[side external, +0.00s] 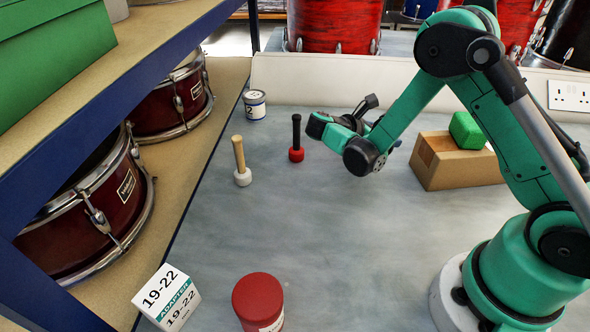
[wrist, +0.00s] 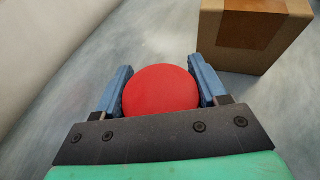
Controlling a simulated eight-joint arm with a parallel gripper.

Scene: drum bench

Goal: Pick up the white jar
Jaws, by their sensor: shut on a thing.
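A small white jar with a dark band and label (side external: 255,104) stands upright at the back left of the bench in the side view, apart from my arm. It does not show in the wrist view. My gripper (wrist: 161,68) has its blue fingers on either side of a round red thing (wrist: 160,90) and is shut on it. Only the smooth red top of that thing shows, so I cannot tell its full shape. In the side view my own wrist hides the held thing and the fingertips.
A black-handled mallet with a red head (side external: 296,153) and a wooden-handled mallet with a white head (side external: 243,176) stand left of my wrist. A cardboard box (side external: 455,165) bears a green block (side external: 466,130). A red jar (side external: 258,300) stands in front. The bench's middle is clear.

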